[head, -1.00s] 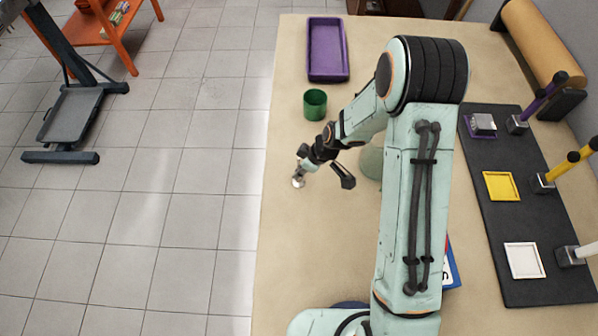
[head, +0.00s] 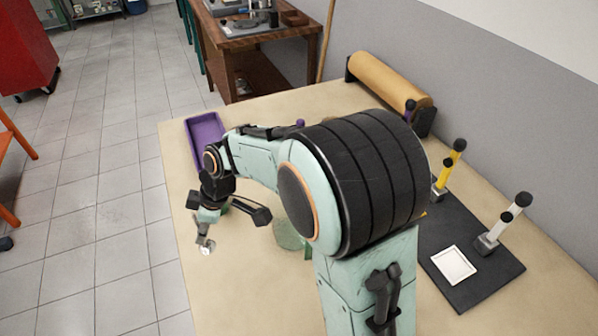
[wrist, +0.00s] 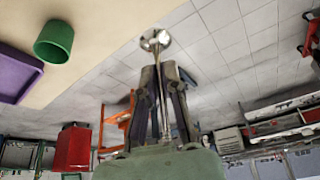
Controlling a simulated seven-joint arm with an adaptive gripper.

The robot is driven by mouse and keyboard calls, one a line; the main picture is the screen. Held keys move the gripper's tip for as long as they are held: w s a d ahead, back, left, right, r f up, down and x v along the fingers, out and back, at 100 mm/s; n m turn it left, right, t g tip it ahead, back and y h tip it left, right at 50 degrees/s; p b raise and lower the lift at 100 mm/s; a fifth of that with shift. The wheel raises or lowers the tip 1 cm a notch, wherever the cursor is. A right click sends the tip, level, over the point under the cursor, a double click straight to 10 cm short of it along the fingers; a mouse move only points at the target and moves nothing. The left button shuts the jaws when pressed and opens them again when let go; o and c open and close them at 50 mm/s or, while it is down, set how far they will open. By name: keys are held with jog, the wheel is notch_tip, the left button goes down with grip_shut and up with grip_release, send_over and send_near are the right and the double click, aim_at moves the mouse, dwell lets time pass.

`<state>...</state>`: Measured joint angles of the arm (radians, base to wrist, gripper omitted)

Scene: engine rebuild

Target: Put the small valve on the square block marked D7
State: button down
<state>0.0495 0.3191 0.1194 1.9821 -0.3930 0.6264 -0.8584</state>
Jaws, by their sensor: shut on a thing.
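The small valve, a shiny metal piece with a round flat head (wrist: 155,40), is held in my gripper (wrist: 162,72), whose fingers are shut on its stem. In the head view the valve (head: 206,248) hangs below my gripper (head: 204,226), above the left edge of the table. No D7 marking is readable in any view, so I cannot tell which block it is. My arm hides much of the table.
A purple tray (head: 205,130) lies at the table's far left, with a green cup (wrist: 54,41) near it. A black mat (head: 470,290) at right holds a white square frame (head: 453,266) and upright white (head: 505,222) and yellow (head: 448,172) handled tools. A tan roll (head: 390,82) stands behind.

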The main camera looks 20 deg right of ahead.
notch_tip(320, 180, up, 5)
jog(key=shift+d, duration=0.1)
jog(key=w+d+m+t+h, duration=0.1)
jog(key=w+d+m+h, duration=0.2)
jog(key=w+d+m, duration=0.7)
jog(key=w+d+m+t+h, duration=0.1)
jog(key=d+m+t+h, duration=0.15)
jog(key=d+m, duration=0.9)
jog(key=w+d+f+n, duration=0.1)
jog(key=w+d+f, duration=0.2)
jog(key=w+f, duration=0.1)
jog(key=w+d+f+n, duration=0.2)
jog(key=w+d+f, duration=0.1)
jog(key=f, duration=0.3)
jog(key=w+d+f+n+g, duration=0.1)
jog(key=w+d+f, duration=0.3)
jog(key=w+f, duration=0.1)
jog(key=shift+w, duration=0.3)
jog(key=shift+w+f, duration=0.1)
jog(key=shift+f, duration=1.6)
jog(key=shift+f, duration=0.15)
